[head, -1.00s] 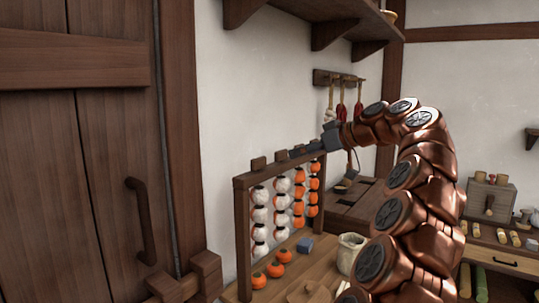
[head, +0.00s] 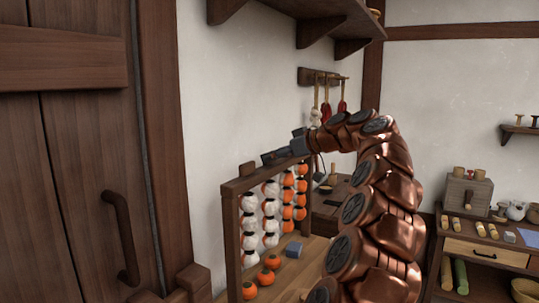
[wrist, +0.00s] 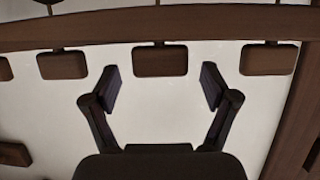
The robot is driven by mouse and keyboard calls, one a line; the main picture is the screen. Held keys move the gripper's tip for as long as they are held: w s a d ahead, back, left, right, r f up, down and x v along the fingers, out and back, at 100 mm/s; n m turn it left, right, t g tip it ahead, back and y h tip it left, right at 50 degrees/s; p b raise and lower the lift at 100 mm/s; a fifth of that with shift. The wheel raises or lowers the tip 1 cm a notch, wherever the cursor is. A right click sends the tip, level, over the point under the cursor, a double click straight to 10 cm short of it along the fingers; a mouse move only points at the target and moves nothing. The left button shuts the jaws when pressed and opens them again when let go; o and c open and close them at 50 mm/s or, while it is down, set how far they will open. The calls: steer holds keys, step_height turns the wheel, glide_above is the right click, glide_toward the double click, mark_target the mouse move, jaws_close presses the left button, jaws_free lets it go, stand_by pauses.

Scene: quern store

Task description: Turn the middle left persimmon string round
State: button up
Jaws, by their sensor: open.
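The wooden rack (head: 231,240) holds several persimmon strings side by side. The left string (head: 249,222) and the middle left persimmon string (head: 270,212) show white faces, with a little orange at the edges. The middle right string (head: 288,195) and the right string (head: 301,192) show orange. Wooden tags stand along the top bar. My gripper (wrist: 163,88) is open and empty above the rack's top. In the wrist view one tag (wrist: 160,62) sits just beyond the gap between the fingertips, about centred. In the head view the gripper partly hides the tags.
Loose persimmons (head: 268,275) and a blue-grey block (head: 293,249) are on the table by the rack. A shelf (head: 290,20) overhangs above, and brushes (head: 327,100) hang on the wall behind. A door (head: 75,150) stands at left.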

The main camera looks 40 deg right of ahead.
steer(key=shift+x, duration=1.1)
steer(key=shift+c, duration=0.3)
steer(key=c, duration=1.1)
steer(key=shift+y, duration=0.3)
steer(key=shift+n+b, duration=0.3)
steer(key=shift+b, duration=0.05)
steer(key=o, duration=1.2)
steer(key=shift+c, duration=0.2)
